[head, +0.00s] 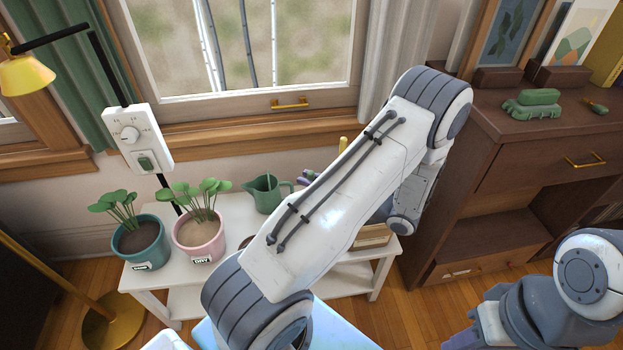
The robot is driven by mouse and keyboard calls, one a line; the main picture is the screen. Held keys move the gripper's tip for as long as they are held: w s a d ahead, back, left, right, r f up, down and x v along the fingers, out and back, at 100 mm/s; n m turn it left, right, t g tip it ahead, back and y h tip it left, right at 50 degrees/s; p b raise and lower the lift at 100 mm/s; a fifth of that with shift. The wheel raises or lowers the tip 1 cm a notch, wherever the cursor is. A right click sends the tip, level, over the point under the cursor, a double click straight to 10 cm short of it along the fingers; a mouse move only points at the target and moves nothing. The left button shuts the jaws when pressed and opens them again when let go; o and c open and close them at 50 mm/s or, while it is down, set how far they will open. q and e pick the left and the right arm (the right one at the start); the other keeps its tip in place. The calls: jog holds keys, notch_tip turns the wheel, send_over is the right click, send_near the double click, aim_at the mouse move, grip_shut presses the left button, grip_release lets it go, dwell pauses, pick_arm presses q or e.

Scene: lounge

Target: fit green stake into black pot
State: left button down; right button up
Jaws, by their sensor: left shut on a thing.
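My left arm crosses the middle of the head view and covers much of the white table. Only part of my left gripper (382,211) shows behind the forearm, above the right side of the table. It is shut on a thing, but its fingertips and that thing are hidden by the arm. I see no green stake. A small dark rounded edge (247,241) shows beside the arm on the table; I cannot tell whether it is the black pot. My right arm is at the lower right, and I cannot make out its gripper.
The white table (226,276) holds a teal pot (141,249) and a pink pot (199,241) with plants, a green watering can (266,193) and a wooden box (373,237). A brown cabinet (515,157) stands right. A yellow lamp (27,76) hangs left.

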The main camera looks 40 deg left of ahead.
pick_arm(q)
jog(key=shift+f, duration=0.2)
jog(key=c, duration=0.7)
grip_release()
jog(key=shift+d, duration=0.1)
jog(key=shift+w+d, duration=0.2)
jog(key=shift+d, duration=0.75)
jog(key=shift+w+d, duration=0.2)
jog(key=shift+d, duration=0.75)
jog(key=shift+w+d, duration=0.2)
jog(key=shift+d, duration=0.75)
